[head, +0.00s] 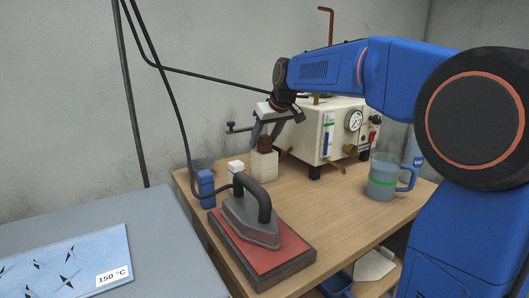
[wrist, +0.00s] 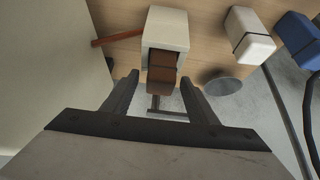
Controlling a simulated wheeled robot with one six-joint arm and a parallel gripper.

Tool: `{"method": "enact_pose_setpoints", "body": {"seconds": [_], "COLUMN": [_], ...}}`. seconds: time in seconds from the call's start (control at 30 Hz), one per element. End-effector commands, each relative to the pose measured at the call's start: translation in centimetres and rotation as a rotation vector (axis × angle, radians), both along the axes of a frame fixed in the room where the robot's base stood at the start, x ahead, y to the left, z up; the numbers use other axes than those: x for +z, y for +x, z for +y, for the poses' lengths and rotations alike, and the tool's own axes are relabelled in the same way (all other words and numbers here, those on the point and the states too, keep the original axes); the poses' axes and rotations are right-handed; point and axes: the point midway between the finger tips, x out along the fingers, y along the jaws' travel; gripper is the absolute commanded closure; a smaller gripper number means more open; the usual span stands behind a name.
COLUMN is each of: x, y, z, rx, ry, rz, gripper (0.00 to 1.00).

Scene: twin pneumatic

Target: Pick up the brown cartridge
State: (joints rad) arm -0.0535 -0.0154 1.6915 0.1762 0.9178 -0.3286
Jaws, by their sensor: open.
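The brown cartridge (head: 264,142) stands partly inside a cream block-shaped holder (head: 264,165), its upper part sticking out. In the wrist view the brown cartridge (wrist: 162,72) sticks out of the holder (wrist: 166,27) toward my gripper. My gripper (head: 272,138) is open around or just above the cartridge's top. In the wrist view the two fingers of my gripper (wrist: 160,78) stand on either side of the cartridge, with a gap on each side. The cartridge's lower part is hidden in the holder.
A white block (head: 235,168) and a blue block (head: 206,188) stand left of the holder. An iron (head: 250,218) rests on a red pad in front. A cream machine with a gauge (head: 340,130) stands behind right, and a mug (head: 382,180) is at right. A cable hangs at left.

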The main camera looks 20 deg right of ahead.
Motion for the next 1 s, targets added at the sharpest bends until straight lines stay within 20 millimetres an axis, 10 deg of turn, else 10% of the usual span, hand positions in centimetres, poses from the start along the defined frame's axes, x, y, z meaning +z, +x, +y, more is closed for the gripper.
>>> {"method": "enact_pose_setpoints", "body": {"seconds": [0.13, 0.33, 0.67, 1.0], "x": [0.0, 0.0, 0.5, 5.9], "y": [0.0, 0.0, 0.0, 0.1], "z": [0.0, 0.0, 0.0, 0.0], "rx": [0.000, 0.000, 0.000, -0.001], "ry": [0.000, 0.000, 0.000, 0.000], "rz": [0.000, 0.000, -0.001, -0.004], "gripper": [0.52, 0.99, 1.00, 1.00]}}
